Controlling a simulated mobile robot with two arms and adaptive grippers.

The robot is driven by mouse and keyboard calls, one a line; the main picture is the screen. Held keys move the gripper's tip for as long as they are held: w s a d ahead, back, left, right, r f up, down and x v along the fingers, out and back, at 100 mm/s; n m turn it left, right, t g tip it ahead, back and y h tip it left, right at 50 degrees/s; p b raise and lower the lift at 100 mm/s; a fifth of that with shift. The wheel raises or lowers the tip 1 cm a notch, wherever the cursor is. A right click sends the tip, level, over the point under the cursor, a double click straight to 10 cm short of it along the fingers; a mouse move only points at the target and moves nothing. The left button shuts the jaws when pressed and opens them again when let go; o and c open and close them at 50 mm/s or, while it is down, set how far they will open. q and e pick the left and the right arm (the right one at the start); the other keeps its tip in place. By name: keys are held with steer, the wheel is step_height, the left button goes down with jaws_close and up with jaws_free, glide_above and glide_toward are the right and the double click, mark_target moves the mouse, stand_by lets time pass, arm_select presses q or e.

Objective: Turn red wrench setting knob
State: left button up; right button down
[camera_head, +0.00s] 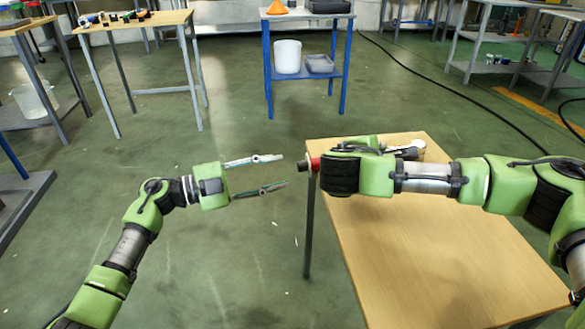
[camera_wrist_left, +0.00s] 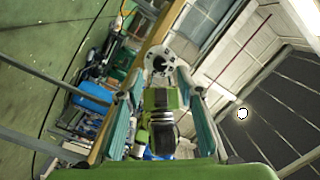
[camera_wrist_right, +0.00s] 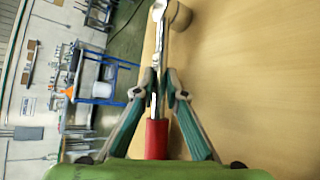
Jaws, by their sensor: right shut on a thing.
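The red wrench has a red handle (camera_head: 314,163) with a dark end (camera_head: 303,166) that sticks out left of my right wrist in the head view. Its silver head (camera_head: 418,145) shows on the other side. In the right wrist view my right gripper (camera_wrist_right: 162,76) is shut on the wrench, with the red handle (camera_wrist_right: 156,139) between the fingers and the metal shaft reaching forward. My left gripper (camera_head: 279,171) is open and empty, its fingertips just left of the wrench's dark end. The left wrist view shows its two fingers (camera_wrist_left: 160,82) apart; the wrench is not clear there.
A wooden table (camera_head: 440,245) lies under my right arm. Behind stand a blue table (camera_head: 309,75) with a white bucket (camera_head: 287,56) and a wooden table (camera_head: 135,23) with small items. A black cable (camera_head: 455,115) crosses the floor. The floor around my left gripper is clear.

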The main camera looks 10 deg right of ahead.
mark_target(302, 166)
arm_select(q)
steer(key=x, duration=0.5)
jaws_close()
